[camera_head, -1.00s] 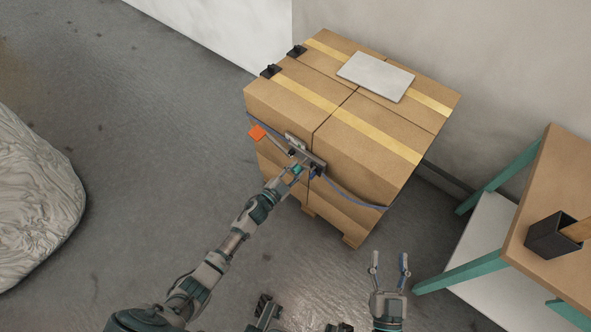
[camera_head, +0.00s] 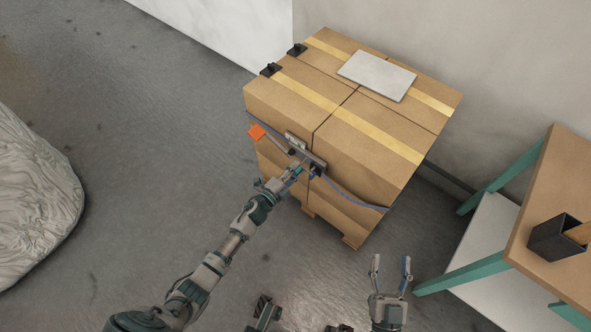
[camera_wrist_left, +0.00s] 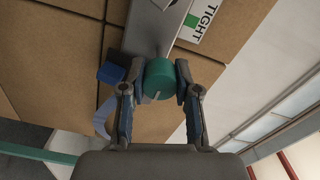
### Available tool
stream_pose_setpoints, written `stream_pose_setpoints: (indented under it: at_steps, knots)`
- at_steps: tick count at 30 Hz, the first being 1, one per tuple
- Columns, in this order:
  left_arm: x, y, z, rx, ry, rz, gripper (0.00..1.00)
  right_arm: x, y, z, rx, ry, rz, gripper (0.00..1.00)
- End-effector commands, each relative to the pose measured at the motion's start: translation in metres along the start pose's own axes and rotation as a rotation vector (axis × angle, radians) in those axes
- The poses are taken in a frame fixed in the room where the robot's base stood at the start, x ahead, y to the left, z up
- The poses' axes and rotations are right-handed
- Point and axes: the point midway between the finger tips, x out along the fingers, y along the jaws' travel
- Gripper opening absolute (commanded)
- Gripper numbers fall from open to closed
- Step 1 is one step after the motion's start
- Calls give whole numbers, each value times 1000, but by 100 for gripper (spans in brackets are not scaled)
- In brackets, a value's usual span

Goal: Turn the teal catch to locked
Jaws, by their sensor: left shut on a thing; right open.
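The teal catch (camera_wrist_left: 159,80) is a round teal knob with a pale line on its face, seen in the left wrist view. It sits on a grey metal tensioner (camera_wrist_left: 150,32), which also shows on the front of the box stack in the head view (camera_head: 306,153). My left gripper (camera_head: 294,175) is shut on the teal catch, with one finger on each side of it in the left wrist view (camera_wrist_left: 159,88). No locked marking can be read. My right gripper (camera_head: 390,266) is open and empty, low in the head view, away from the boxes.
A label reading "TIGHT" (camera_wrist_left: 207,17) is beside the tensioner. A wooden table (camera_head: 545,205) with teal legs stands at right.

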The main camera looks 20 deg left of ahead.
Motion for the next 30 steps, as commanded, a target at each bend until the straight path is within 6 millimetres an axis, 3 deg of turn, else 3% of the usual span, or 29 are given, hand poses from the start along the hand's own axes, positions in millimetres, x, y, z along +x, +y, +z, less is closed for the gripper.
stream_pose_setpoints:
  at_steps: [12, 13, 15, 16, 25, 30]
  knots:
    - [-2, 6, 0, 8, 0, 10, 0, 0, 0, 0, 1, 4, -1, 59]
    - [-2, 7, 0, 8, 0, 10, 36, 0, 0, 0, 1, 4, 0, 59]
    - [-2, 6, 0, 7, 0, 10, 54, 0, 0, 0, 1, 3, -1, 59]
    - [-2, 6, 0, 7, 0, 9, 57, 0, 0, 0, 1, 3, 0, 59]
    - [-2, 3, 0, 8, 0, 4, 57, 1, 0, -4, -1, 9, 0, 59]
    - [-22, 4, 0, 9, 0, 6, 57, 0, 0, -3, -1, 8, 0, 59]
